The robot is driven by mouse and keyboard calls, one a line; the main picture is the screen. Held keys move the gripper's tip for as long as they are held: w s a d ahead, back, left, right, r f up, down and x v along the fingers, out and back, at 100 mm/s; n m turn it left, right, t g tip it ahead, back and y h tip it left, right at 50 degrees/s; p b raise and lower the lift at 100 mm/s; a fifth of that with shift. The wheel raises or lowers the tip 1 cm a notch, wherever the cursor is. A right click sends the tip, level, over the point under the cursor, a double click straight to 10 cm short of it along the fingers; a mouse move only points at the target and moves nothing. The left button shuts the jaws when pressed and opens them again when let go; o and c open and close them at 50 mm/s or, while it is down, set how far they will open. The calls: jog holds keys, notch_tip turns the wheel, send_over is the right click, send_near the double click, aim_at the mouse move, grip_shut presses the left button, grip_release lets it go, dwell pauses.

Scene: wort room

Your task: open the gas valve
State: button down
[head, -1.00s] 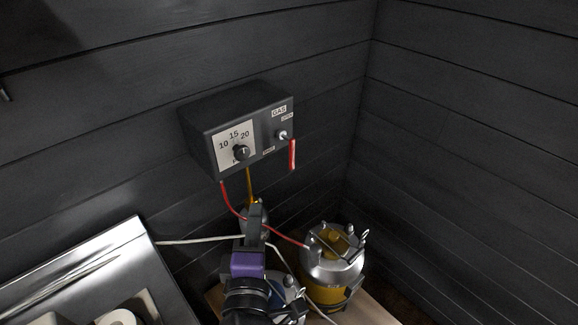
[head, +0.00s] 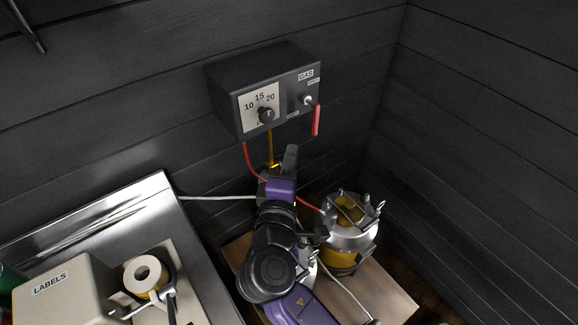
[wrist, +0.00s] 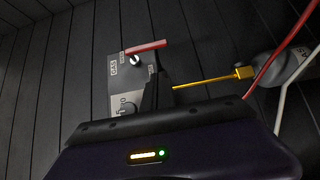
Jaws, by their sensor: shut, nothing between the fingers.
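The gas valve is a red lever (head: 316,120) on a round pale pivot at the right of a dark wall box (head: 228,103). The lever hangs downward, below a small label under the word GAS. In the wrist view the red lever (wrist: 147,47) shows above the fingers, lying roughly sideways in that tilted picture. My gripper (head: 291,153) is shut and empty, below the box and apart from the lever. In the wrist view my gripper's dark fingers (wrist: 152,88) point toward the box, partly covering its lower edge.
The box also has a dial (head: 265,114) marked 10, 15, 20. A red hose (head: 248,162) and a yellow pipe (head: 270,147) run beneath it. A silver and yellow pot (head: 350,238) stands right of my arm. A steel counter (head: 130,218) with a label dispenser (head: 62,290) is left.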

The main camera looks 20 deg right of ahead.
jog(key=w+d+p, duration=0.1)
jog(key=w+d, duration=0.3)
jog(key=d, duration=0.1)
jog(key=shift+w+d+p, duration=0.15)
jog(key=shift+d+p, duration=0.05)
jog(key=shift+p, duration=0.15)
jog(key=shift+f+b, duration=0.15)
jog(key=shift+b, duration=0.2)
jog(key=shift+d+b, duration=0.2)
jog(key=shift+b, duration=0.25)
